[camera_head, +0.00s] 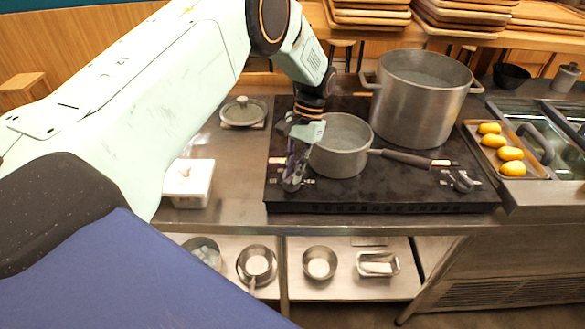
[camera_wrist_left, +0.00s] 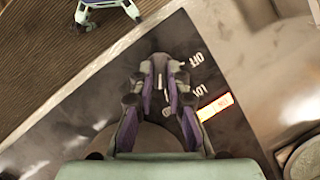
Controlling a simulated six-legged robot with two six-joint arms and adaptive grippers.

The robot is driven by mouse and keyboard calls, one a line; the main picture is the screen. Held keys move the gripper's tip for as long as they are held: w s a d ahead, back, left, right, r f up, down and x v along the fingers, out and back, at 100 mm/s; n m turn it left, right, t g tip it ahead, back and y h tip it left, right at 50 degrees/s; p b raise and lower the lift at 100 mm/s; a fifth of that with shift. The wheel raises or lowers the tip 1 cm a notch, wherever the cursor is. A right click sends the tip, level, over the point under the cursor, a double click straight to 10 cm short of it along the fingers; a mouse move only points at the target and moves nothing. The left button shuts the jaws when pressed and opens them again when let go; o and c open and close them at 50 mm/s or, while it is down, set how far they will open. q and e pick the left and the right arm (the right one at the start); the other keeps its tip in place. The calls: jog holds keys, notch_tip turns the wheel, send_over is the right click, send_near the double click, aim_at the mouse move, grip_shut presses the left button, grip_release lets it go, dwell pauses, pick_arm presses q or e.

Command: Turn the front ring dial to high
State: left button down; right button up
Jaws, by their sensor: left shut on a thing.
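The black cooktop (camera_head: 390,195) carries two dials along its front edge. My left gripper (camera_head: 296,168) reaches down onto the left dial (camera_head: 291,185), just left of the small saucepan. In the left wrist view my left gripper (camera_wrist_left: 160,88) has its purple-padded fingers closed around the dial (camera_wrist_left: 160,66). The printed words OFF and LOW and a lit orange display (camera_wrist_left: 215,107) show beside it. The fingers partly hide the dial, and I cannot tell its setting. The right dial (camera_head: 462,181) stands free. My right gripper is not in view.
A small saucepan (camera_head: 340,160) stands close to my left gripper, its handle pointing right. A large pot (camera_head: 415,110) stands behind it. A tray of yellow items (camera_head: 540,168) lies to the right. A white container (camera_head: 188,182) and a lidded dish (camera_head: 243,112) are on the left counter.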

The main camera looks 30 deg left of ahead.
pick_arm(q)
jog(key=m, duration=0.1)
jog(key=m+y+p, duration=0.1)
jog(key=m, duration=0.1)
jog(key=shift+s+d+m, duration=0.2)
jog(key=shift+m, duration=0.1)
jog(key=shift+d+f+m+t+y+p, duration=0.1)
jog(key=shift+m+t+y+p, duration=0.45)
jog(key=shift+m, duration=0.95)
jog(key=shift+s+g+y, duration=0.1)
jog(key=shift+g+y, duration=0.15)
jog(key=c, duration=1.3)
grip_release()
jog(key=shift+w, duration=0.2)
jog(key=v, duration=1.2)
jog(key=shift+s, duration=0.15)
